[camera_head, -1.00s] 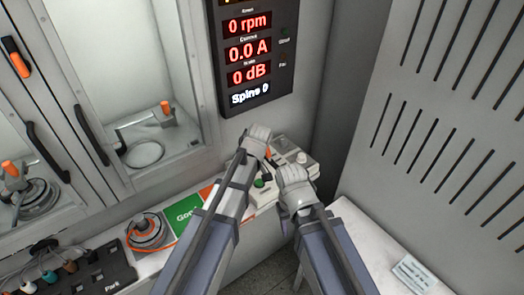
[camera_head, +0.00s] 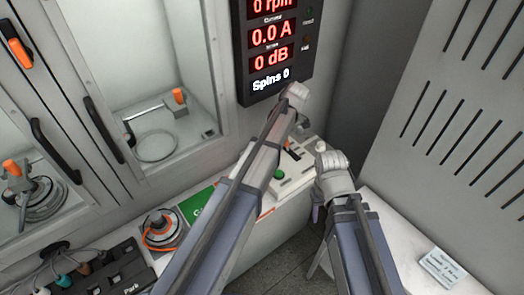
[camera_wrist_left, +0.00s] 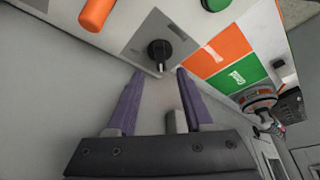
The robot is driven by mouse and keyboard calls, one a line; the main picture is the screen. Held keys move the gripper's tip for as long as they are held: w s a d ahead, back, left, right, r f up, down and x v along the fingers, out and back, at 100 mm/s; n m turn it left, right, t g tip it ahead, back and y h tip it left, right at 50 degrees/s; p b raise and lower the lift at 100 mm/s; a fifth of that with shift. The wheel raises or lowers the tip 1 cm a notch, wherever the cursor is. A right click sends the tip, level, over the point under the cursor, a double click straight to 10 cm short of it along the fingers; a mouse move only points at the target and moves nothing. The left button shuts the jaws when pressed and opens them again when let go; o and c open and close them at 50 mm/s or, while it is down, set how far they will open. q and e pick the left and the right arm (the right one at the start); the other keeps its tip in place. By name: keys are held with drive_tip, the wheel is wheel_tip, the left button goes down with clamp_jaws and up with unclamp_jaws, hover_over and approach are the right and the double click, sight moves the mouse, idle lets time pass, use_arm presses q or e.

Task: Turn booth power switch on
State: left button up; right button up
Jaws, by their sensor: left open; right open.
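The display (camera_head: 268,88) reads 0.0 A, 0 dB and Spins 0. An orange handle (camera_wrist_left: 97,13) is near the switch. A glass-fronted booth stands left.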

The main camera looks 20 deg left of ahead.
use_arm(q)
drive_tip(key=b+x, duration=0.5)
drive_tip(key=x, duration=0.1)
drive_tip(key=shift+a+f, duration=0.15)
drive_tip(key=shift+f, duration=0.1)
drive_tip(key=shift+r, duration=0.1)
clamp_jaws()
idle(0.3)
